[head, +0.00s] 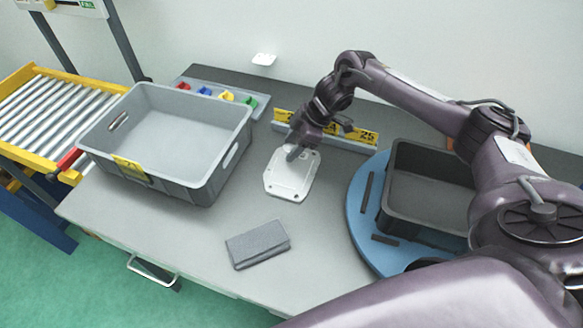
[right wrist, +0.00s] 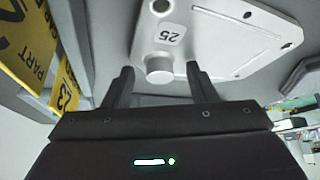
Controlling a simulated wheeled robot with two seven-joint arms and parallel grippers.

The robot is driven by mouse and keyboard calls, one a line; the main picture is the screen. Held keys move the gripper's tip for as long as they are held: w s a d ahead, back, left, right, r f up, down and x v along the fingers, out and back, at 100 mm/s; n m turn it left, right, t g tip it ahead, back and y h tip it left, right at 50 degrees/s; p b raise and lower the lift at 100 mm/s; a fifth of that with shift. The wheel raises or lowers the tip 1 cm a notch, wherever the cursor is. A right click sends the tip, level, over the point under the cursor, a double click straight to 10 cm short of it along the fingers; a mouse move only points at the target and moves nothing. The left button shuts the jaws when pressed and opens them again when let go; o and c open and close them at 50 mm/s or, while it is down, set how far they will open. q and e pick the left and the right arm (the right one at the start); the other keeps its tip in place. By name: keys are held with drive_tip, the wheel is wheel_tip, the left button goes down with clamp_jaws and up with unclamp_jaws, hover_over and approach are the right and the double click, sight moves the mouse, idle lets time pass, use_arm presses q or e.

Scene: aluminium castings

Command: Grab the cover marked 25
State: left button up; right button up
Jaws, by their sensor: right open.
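The cover marked 25 (head: 289,182) is a flat silver casting lying on the grey table in the head view. In the right wrist view, the cover (right wrist: 225,45) fills the upper middle, with a "25" label and a short round boss (right wrist: 160,68). My right gripper (head: 295,152) is over the cover's far edge in the head view and hides part of it. In the right wrist view, my right gripper (right wrist: 160,76) is open, its fingertips on either side of the boss with gaps. I cannot tell how far down the fingers reach. My left gripper is not in view.
A grey crate (head: 205,185) stands left, a dark bin (head: 392,190) on a blue turntable (head: 357,215) right. A dark grey block (head: 258,244) lies in front. A rail with yellow number labels (head: 367,136) stands behind the cover. A roller conveyor (head: 45,110) is far left.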

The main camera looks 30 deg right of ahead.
drive_tip(key=c, duration=1.1)
clamp_jaws()
drive_tip(key=shift+r, duration=0.1)
